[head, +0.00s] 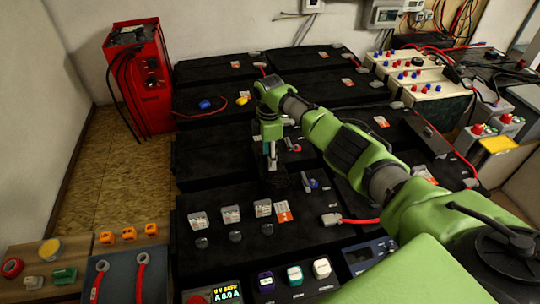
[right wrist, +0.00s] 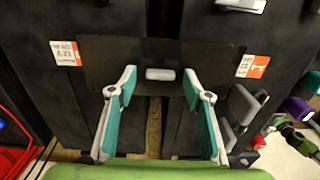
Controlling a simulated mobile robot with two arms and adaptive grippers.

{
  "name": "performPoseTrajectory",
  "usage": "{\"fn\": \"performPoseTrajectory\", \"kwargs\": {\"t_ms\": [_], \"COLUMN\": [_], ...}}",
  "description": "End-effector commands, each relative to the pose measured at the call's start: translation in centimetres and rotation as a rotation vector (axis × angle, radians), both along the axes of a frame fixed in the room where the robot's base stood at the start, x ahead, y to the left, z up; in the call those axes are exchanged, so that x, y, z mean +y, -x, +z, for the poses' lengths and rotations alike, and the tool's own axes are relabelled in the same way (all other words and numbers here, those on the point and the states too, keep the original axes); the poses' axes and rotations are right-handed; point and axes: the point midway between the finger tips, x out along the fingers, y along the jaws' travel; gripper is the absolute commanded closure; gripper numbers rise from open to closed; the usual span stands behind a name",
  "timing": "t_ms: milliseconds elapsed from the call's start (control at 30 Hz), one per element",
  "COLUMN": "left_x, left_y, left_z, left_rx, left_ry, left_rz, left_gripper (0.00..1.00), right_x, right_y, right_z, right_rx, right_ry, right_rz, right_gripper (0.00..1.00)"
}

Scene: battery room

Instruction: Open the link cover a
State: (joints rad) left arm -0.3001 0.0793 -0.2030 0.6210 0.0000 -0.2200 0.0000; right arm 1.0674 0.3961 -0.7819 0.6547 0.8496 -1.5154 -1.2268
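In the right wrist view, a flat dark cover plate (right wrist: 215,58), which looks like link cover a, bridges two black batteries. A light grey handle (right wrist: 160,74) stands at its middle. My right gripper (right wrist: 159,80) is open, with one teal-padded finger to each side of the handle; I cannot tell whether either finger touches it. In the head view my right gripper (head: 271,158) points down over the middle battery rows, and the cover below it is hard to make out. My left gripper is not in view.
Black batteries (head: 215,150) fill the middle. A red charger (head: 142,80) stands at the back left, and terminal boxes (head: 428,85) stand at the back right. Red cables (head: 455,155) lie on the right. A front bench holds a meter (head: 228,291) and several small parts.

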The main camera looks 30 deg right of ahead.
Motion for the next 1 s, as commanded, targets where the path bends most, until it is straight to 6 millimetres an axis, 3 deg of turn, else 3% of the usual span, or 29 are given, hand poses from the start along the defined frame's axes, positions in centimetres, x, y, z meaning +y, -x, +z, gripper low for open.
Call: {"fn": "performPoseTrajectory", "kwargs": {"t_ms": [367, 800, 1000], "left_x": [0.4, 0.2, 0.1], "left_y": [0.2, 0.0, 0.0], "left_z": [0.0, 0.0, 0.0], "left_rx": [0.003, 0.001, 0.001], "left_ry": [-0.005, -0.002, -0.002], "left_rz": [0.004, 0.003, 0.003], "left_gripper": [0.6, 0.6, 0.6], "right_x": [-0.1, -0.1, -0.1], "right_y": [-0.1, -0.1, 0.0], "right_z": [0.8, 9.4, 11.6], "right_rx": [-0.002, -0.003, -0.001], "right_ry": [0.001, 0.001, 0.0], "right_rz": [0.0, 0.002, 0.0], "right_gripper": [0.55, 0.55, 0.55]}}
